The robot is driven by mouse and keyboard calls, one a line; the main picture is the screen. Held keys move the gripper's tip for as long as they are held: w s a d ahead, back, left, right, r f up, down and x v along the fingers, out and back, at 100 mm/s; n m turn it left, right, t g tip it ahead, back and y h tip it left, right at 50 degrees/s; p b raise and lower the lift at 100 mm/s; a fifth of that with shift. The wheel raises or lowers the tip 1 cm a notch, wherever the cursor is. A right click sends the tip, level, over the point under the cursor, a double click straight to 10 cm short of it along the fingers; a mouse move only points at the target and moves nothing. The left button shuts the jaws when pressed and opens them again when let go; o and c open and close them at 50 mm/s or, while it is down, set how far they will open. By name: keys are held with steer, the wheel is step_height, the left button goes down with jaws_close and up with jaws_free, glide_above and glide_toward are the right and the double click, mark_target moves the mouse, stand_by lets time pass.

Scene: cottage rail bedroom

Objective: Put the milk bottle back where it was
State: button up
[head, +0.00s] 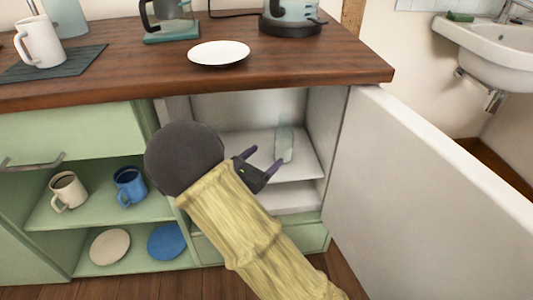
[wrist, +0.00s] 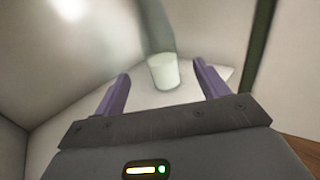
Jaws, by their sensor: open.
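The milk bottle (head: 284,145) stands upright on the upper shelf (head: 308,160) inside the open fridge. It is clear glass with white milk in its lower part; in the wrist view the bottle (wrist: 163,72) shows ahead, between the purple fingers' lines. My gripper (head: 265,160) is open and empty in front of the bottle, its fingers pointing into the fridge. In the wrist view a gap shows between the fingertips and the bottle. The bottle's top is faint against the fridge's back wall.
The white fridge door (head: 430,190) stands wide open at right. A wooden counter (head: 310,60) overhangs the fridge and carries a white plate (head: 219,53), a kettle (head: 291,15) and a white mug (head: 40,42). Green open shelves (head: 100,210) at left hold mugs and plates.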

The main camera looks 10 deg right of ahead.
steer(key=shift+d, duration=0.1)
stand_by(0.3)
steer(key=s+d+f+m+g+y, duration=0.3)
steer(key=s+d+f+m+g, duration=0.1)
steer(key=s+d+m+g, duration=0.8)
steer(key=s+a+r+m+t+y, duration=0.1)
steer(key=s+a+m+y, duration=0.3)
steer(key=s+m+y, duration=0.5)
steer(key=r+m, duration=0.1)
steer(key=m, duration=0.5)
steer(key=shift+t+y, duration=0.4)
steer(key=shift+w+a+r, duration=0.1)
steer(key=shift+w+a, duration=0.05)
steer(key=shift+a, duration=0.05)
